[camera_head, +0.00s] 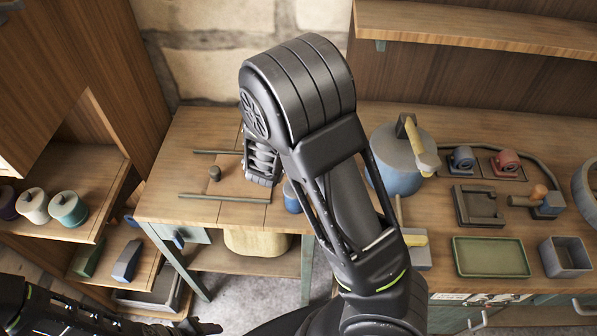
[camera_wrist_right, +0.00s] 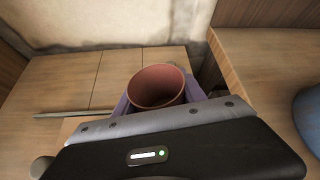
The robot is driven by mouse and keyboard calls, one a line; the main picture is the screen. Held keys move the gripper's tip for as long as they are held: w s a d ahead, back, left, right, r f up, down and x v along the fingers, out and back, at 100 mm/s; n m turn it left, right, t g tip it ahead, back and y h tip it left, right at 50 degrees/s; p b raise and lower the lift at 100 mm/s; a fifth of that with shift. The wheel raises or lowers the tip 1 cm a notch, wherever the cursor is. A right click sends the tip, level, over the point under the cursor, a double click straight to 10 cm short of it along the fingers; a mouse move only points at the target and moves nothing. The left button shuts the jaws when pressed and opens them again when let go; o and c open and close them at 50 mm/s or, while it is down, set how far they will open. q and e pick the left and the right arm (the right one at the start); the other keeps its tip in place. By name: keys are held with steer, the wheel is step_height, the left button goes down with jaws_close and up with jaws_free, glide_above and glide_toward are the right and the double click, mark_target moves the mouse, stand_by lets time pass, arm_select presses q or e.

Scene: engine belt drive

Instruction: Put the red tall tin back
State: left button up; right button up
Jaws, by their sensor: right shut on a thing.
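The red tall tin (camera_wrist_right: 157,86) shows in the right wrist view as a round, open-topped reddish vessel. My right gripper (camera_wrist_right: 158,102) is shut on it, with its purple fingers at the tin's two sides. The tin is over or on the wooden bench top; I cannot tell whether it touches it. In the head view my right arm hides the tin and the fingertips. My left gripper (camera_head: 203,328) is low at the bottom left, dark and partly cut off, and its jaws are unclear.
The left bench (camera_head: 165,190) has two dark rails and a small knob (camera_head: 215,173). A small blue vessel (camera_head: 292,197) stands near its right edge. A large blue pot (camera_head: 398,178) and a green tray (camera_head: 490,257) are on the right counter. Lidded jars (camera_head: 68,209) fill the left shelf.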

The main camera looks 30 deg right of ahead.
steer(key=s+d+r+m+g+h+b, duration=0.2)
steer(key=s+d+m+g+h, duration=0.3)
steer(key=d+m+g, duration=0.4)
steer(key=shift+s+a+r+m+g+b, duration=0.15)
steer(key=shift+a+m+g, duration=0.4)
steer(key=shift+a+m, duration=0.45)
steer(key=shift+s+a+r+m+g+b, duration=0.1)
steer(key=shift+s+a+r+m+g, duration=0.1)
steer(key=shift+a+m+g, duration=0.6)
steer(key=shift+s+a+r+m+g+b, duration=0.15)
steer(key=shift+a+m+g, duration=0.2)
steer(key=shift+a+m, duration=0.85)
steer(key=shift+d, duration=0.1)
steer(key=shift+f+p, duration=0.4)
steer(key=shift+f, duration=2.55)
step_height(320, 180, down, 4)
steer(key=shift+r+p, duration=0.25)
steer(key=shift+p, duration=0.05)
steer(key=shift+f, duration=0.3)
